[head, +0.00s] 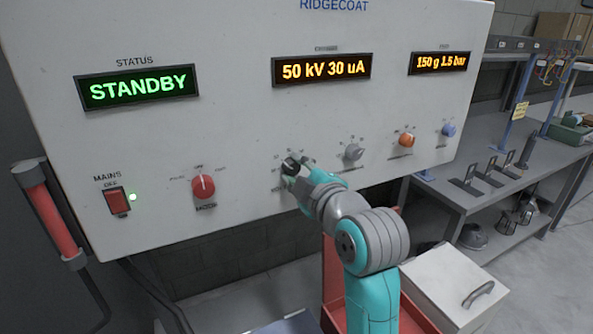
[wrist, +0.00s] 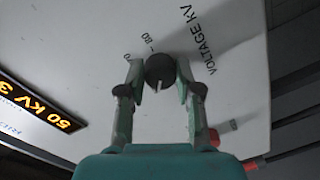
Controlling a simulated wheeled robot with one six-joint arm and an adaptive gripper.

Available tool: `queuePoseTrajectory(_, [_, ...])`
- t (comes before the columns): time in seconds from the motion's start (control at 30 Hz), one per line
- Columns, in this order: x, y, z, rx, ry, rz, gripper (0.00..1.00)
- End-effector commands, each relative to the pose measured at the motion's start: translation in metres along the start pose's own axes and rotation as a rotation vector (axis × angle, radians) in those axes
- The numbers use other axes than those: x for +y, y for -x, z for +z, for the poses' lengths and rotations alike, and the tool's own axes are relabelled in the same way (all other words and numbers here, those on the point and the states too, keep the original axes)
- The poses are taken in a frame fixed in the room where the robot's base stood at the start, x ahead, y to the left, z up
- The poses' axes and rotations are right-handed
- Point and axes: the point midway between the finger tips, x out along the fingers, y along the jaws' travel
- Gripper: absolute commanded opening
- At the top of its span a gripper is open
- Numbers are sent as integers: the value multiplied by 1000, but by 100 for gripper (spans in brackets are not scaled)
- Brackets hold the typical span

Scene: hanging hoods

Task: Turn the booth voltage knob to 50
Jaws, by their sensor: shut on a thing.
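The voltage knob (wrist: 160,70) is a dark round knob with a pale pointer line, seen in the wrist view between my fingers. The print "VOLTAGE kV" and part of a number scale show beside it. My gripper (wrist: 161,84) is shut on the knob, one finger on each side. In the head view my gripper (head: 293,168) is at the panel and covers most of the knob and part of its scale. The amber display (head: 321,70) above reads "50 kV 30 uA". The green status display (head: 137,87) reads "STANDBY".
A red knob (head: 203,187) is to the left on the panel, with a mains switch (head: 117,202) and lit green lamp farther left. A grey knob (head: 353,151), an orange knob (head: 407,140) and a blue knob (head: 448,130) are to the right. A grey bench (head: 470,200) stands beyond.

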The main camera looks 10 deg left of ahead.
Motion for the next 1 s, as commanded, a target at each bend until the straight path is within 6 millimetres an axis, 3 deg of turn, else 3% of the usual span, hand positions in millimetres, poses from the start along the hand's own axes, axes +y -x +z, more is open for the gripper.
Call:
queuePoseTrajectory(0.03, [0,0,0,-1,0,-1,0])
queuePoseTrajectory(0.07, [0,0,0,-1,0,-1,39])
queuePoseTrajectory(0.13, [0,0,0,0,-1,-1,56])
queuePoseTrajectory(0.17, [0,0,0,0,-1,-1,59])
queuePoseTrajectory(0.57, [0,7,0,0,-1,1,59])
queuePoseTrajectory(1.0, [0,85,0,0,-1,2,59])
